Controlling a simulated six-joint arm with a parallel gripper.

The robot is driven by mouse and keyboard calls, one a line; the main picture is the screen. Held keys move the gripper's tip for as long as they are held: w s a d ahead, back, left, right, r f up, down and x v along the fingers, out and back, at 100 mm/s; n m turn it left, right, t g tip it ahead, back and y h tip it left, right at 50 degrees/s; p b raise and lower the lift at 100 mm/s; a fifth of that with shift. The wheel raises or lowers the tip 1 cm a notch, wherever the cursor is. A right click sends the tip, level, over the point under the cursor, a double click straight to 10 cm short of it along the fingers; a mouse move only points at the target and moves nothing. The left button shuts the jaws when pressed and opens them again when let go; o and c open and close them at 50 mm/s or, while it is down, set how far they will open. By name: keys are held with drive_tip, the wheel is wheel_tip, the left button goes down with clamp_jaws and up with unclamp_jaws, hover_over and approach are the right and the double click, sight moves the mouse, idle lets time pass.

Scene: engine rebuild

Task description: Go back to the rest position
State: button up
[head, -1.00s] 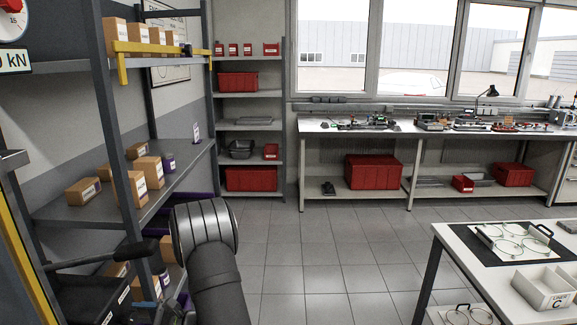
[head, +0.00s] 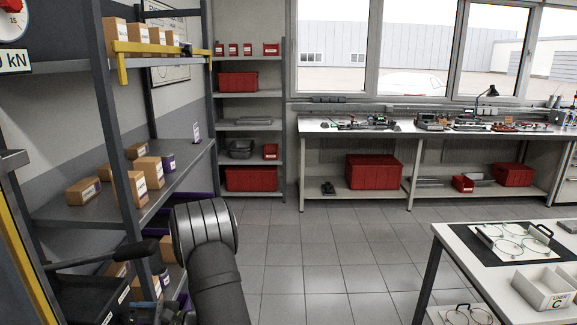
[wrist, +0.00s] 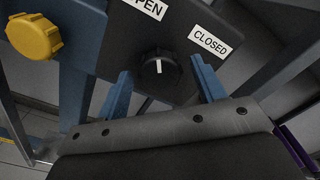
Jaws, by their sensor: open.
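My gripper (wrist: 162,92) shows in the wrist view with its two blue fingers spread apart and nothing held between them. Beyond the fingertips is a black knob (wrist: 160,68) with a white pointer line, set on a dark panel (wrist: 125,48) labelled OPEN and CLOSED. The knob lies in the gap between the fingers; I cannot tell how far off it is. In the head view my arm is at the lower left, in front of the shelving, and the gripper's fingers cannot be made out there.
A yellow knob (wrist: 34,37) sits left of the panel. In the head view, a grey shelf rack (head: 120,160) with cardboard boxes (head: 82,192) stands close on the left. A white table (head: 470,262) with ring parts is at the lower right. The tiled floor (head: 310,245) between is clear.

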drive_tip(key=m, duration=0.9)
drive_tip(key=shift+m, duration=0.4)
drive_tip(key=n, duration=0.6)
drive_tip(key=shift+n, duration=0.3)
drive_tip(key=n, duration=0.6)
drive_tip(key=d, duration=1.7)
drive_tip(key=a, duration=0.8)
drive_tip(key=shift+a+n, duration=0.2)
drive_tip(key=shift+n, duration=0.1)
